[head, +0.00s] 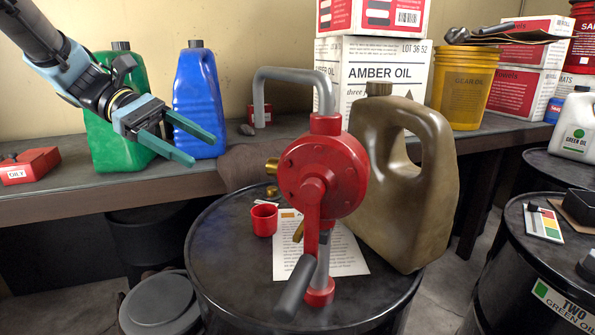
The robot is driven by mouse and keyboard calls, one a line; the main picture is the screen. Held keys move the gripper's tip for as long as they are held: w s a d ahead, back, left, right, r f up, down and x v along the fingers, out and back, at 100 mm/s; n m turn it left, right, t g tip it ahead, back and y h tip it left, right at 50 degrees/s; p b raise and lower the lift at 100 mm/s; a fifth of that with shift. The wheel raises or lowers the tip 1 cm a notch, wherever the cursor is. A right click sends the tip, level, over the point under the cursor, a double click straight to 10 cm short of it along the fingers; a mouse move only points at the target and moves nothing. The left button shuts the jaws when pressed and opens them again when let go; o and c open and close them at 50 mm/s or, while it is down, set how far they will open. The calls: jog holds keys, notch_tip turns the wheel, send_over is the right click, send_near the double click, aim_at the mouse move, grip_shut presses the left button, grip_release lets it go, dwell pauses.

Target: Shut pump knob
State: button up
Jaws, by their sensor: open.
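A red hand pump (322,178) stands on top of a black drum (225,270), with a grey bent pipe above and a crank with a dark handle (296,287) hanging in front. Small brass parts (272,166) stick out at the pump's left side. Another brass piece (298,232) shows partly behind the crank. I cannot tell which brass piece is the knob, nor its setting. My gripper (203,151) is open and empty at upper left, with teal fingers pointing right and down. It is left of the pump and apart from it, in front of the jugs.
A tan jug (400,170) stands close right of the pump. A red cup (264,219) and a paper sheet (345,255) lie on the drum. Green (105,150) and blue (198,95) jugs stand on the bench behind my gripper. Another drum (530,240) is at right.

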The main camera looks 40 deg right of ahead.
aim_at(269, 164)
jog(key=shift+g, duration=0.4)
jog(key=x, duration=0.4)
jog(key=d+r+p+x, duration=0.1)
jog(key=x, duration=0.3)
jog(key=r+p+x, duration=0.1)
jog(key=x, duration=0.2)
jog(key=shift+s+d, duration=0.4)
jog(key=shift+c, duration=0.3)
grip_shut()
